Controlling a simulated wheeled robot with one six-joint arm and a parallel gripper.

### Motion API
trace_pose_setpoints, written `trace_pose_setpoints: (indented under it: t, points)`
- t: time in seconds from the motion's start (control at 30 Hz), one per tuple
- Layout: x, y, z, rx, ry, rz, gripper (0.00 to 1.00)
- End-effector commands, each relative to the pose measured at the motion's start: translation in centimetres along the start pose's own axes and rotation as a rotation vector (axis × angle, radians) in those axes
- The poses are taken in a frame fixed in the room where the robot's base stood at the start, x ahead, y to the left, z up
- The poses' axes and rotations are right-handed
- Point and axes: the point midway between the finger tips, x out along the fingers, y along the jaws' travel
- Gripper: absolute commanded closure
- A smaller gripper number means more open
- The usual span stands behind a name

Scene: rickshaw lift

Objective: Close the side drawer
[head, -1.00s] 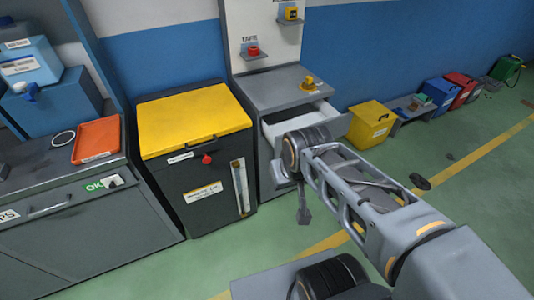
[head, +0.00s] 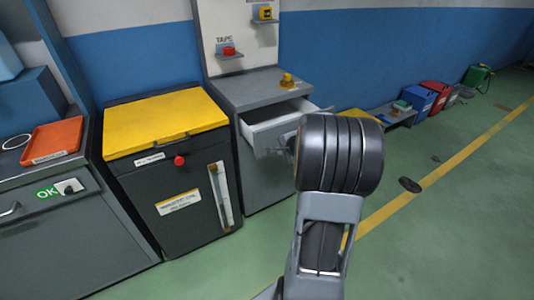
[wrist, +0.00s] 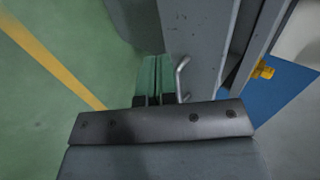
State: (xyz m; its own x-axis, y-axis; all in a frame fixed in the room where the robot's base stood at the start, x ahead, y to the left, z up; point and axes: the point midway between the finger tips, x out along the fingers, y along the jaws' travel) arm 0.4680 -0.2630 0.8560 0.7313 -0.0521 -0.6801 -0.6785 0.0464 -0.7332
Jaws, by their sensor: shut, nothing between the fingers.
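The side drawer (head: 272,124) is pulled out of the grey cabinet (head: 262,178), below its top; its pale inside shows in the head view. In the wrist view the grey drawer front (wrist: 198,40) runs up the picture, with a bent metal handle (wrist: 183,76) on its left side. My gripper (wrist: 157,62) has its two green fingers together and empty, just left of the handle. I cannot tell whether they touch the drawer front.
A black bin with a yellow lid (head: 165,118) stands left of the cabinet. A yellow knob-like item (head: 287,80) sits on the cabinet top. A yellow box (head: 362,118) is partly hidden behind my arm. Green floor (head: 450,215) on the right is mostly clear.

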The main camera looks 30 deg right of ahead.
Motion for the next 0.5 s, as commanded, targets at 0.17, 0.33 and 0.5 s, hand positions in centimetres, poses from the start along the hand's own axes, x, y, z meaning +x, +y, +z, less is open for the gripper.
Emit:
trace_pose_setpoints:
  t: [0.17,0.33,0.5]
  points:
    - [3.1,0.2,0.0,0.005,-0.001,0.002,1.0]
    - [6.4,0.2,0.0,0.003,-0.002,0.002,1.0]
    - [9.3,0.1,0.0,0.003,-0.002,0.001,1.0]
